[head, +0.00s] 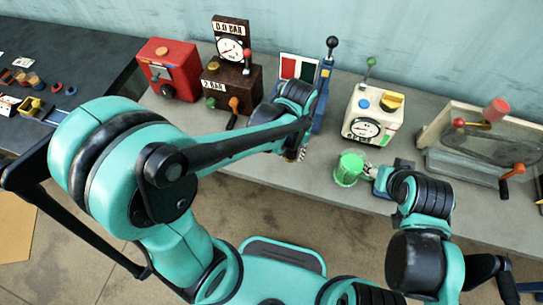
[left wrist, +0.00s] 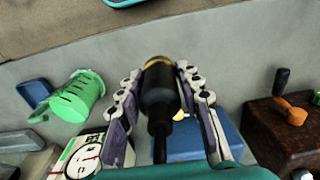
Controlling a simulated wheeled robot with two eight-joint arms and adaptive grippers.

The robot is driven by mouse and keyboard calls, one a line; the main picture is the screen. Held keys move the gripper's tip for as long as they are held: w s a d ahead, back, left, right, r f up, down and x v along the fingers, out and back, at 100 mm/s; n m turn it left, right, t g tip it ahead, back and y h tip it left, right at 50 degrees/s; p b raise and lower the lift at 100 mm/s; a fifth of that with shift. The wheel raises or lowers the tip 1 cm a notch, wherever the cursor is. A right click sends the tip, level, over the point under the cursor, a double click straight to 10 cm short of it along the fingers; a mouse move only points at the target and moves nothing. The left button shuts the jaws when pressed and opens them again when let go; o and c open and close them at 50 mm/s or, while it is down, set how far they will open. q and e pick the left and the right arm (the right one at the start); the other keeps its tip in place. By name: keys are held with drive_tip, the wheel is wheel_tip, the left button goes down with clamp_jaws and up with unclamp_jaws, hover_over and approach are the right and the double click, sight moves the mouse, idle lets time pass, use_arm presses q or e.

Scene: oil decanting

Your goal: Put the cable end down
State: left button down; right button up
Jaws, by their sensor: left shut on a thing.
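My left gripper (head: 297,151) is over the bench's front edge, just in front of the blue box (head: 322,97). In the left wrist view its two fingers (left wrist: 160,92) are closed around the cable end (left wrist: 158,88), a black cylinder with a brass-coloured tip and a thinner black stem. In the head view the cable end is not clear, as my own arm and fingers cover that spot. My right gripper (head: 369,170) is beside a green cup (head: 347,170) near the bench's front edge. Its fingers are small here, and I cannot tell whether they grip the cup.
The grey bench (head: 318,182) has free room between my left gripper and the cup. A cream gauge box (head: 371,115) stands right of the blue box. A brown gauge box (head: 232,83) and a red box (head: 168,68) stand left. A clear-sided tank (head: 484,145) is far right.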

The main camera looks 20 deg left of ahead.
use_arm(q)
drive_tip(key=w+a+f+b, duration=0.1)
drive_tip(key=a+f, duration=0.1)
drive_tip(key=f, duration=0.1)
drive_tip(key=w+a+f+b, duration=0.1)
drive_tip(key=w+a+f, duration=0.1)
drive_tip(key=a+f, duration=0.1)
drive_tip(key=w+a+f+b, duration=0.2)
drive_tip(key=f, duration=0.1)
drive_tip(key=shift+w+a+f, duration=0.15)
drive_tip(key=shift+f, duration=0.1)
drive_tip(key=shift+f+b, duration=0.5)
drive_tip(key=shift+f, duration=0.05)
drive_tip(key=c, duration=1)
unclamp_jaws()
drive_tip(key=shift+r, duration=0.15)
